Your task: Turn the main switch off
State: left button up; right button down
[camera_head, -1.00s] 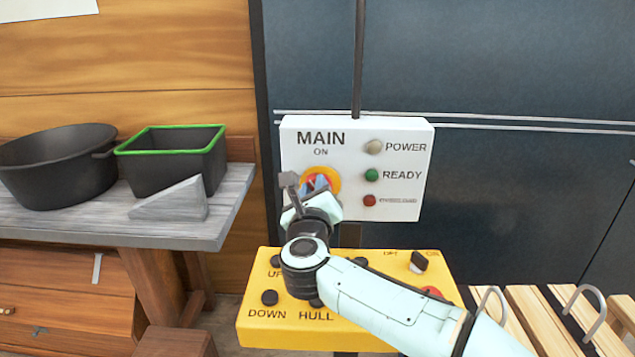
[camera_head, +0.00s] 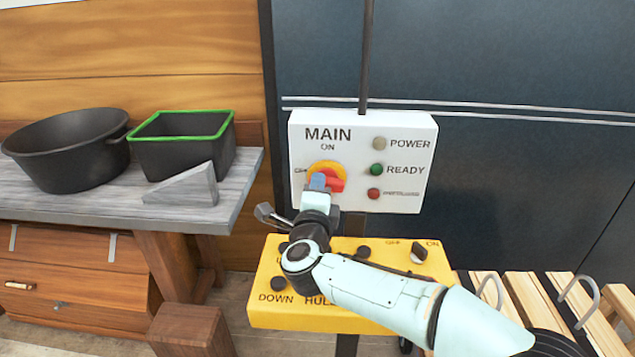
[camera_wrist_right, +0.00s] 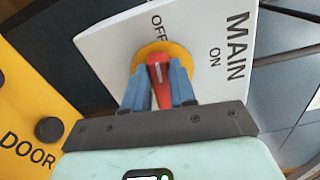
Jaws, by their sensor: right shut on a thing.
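The main switch is a red handle (camera_head: 335,184) on a yellow disc (camera_head: 325,167), set in a white panel (camera_head: 410,128) marked MAIN. ON is printed above the disc and OFF to its left. My right gripper (camera_head: 318,182) is at the switch, its blue fingers either side of the handle. In the right wrist view the red handle (camera_wrist_right: 159,78) sits between the fingers (camera_wrist_right: 158,88), its white mark towards the OFF label. The fingers hide part of the handle and disc. My left gripper is not in view.
A yellow control box (camera_head: 385,265) with black knobs stands just below the panel, under my right arm. A bench on the left holds a black tub (camera_head: 70,150), a green-rimmed bin (camera_head: 180,155) and a grey wedge (camera_head: 185,188). Wooden slats (camera_head: 560,300) lie at lower right.

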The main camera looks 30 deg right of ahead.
jog(key=shift+n, duration=0.6)
jog(key=shift+f+n+p, duration=0.15)
jog(key=shift+n+p, duration=0.15)
jog(key=c, duration=0.9)
grip_release()
jog(key=b+v, duration=0.1)
jog(key=v, duration=1.2)
jog(key=shift+s+a+b, duration=0.1)
jog(key=shift+s+b, duration=0.15)
jog(key=shift+b, duration=0.1)
